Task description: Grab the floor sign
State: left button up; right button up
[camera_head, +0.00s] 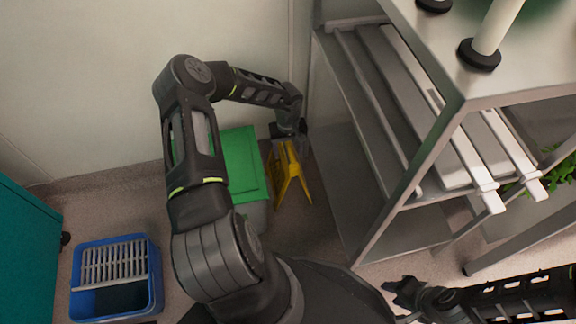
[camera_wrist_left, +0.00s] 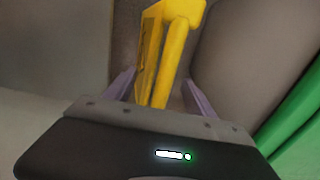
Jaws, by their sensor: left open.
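The yellow floor sign (camera_head: 293,181) stands on the floor between the green-lidded bin and the metal rack. My left gripper (camera_head: 288,134) is at the top of the sign. In the left wrist view the sign (camera_wrist_left: 172,48) stands between the two spread fingers of my left gripper (camera_wrist_left: 160,92), which is open. A gap shows between the sign and the right finger; I cannot tell whether the left finger touches it. My right gripper (camera_head: 405,295) is at the bottom right of the head view, away from the sign; its jaws are too dark and small to read.
A bin with a green lid (camera_head: 240,160) stands close on the left of the sign. A metal rack (camera_head: 385,215) stands on the right. The wall is behind. A blue mop bucket (camera_head: 155,285) and a teal cabinet (camera_head: 25,250) are at the far left.

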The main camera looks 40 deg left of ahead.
pick_arm(q)
jog(key=shift+c, duration=0.4)
grip_shut()
dwell(0.4)
